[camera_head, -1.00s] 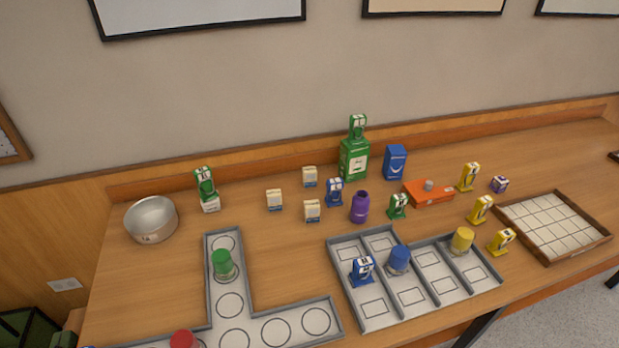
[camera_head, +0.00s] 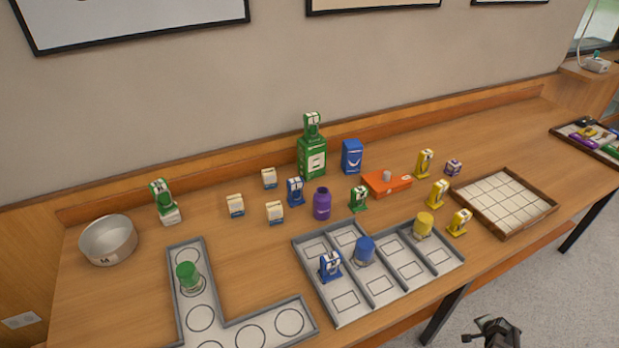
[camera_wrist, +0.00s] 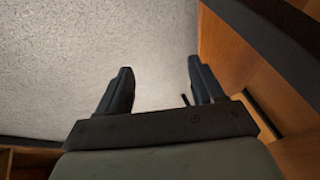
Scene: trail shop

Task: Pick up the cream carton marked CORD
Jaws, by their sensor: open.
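Three small cream cartons stand on the wooden table, left of centre in the head view: one at the back (camera_head: 269,178), one at the left (camera_head: 236,205) and one at the front (camera_head: 275,212). Their lettering is too small to read, so I cannot tell which is marked CORD. My gripper (camera_wrist: 160,72) is open and empty in the wrist view, over pale floor beside wooden furniture. A dark end of my arm shows at the bottom right of the head view, off the table and far from the cartons.
A blue item (camera_head: 295,191) and a purple bottle (camera_head: 321,204) stand right of the cartons. A green item (camera_head: 311,155) stands behind. A metal bowl (camera_head: 108,241) is at the left. Grey compartment trays (camera_head: 297,250) (camera_head: 212,262) lie in front. A gridded tray (camera_head: 503,201) is at the right.

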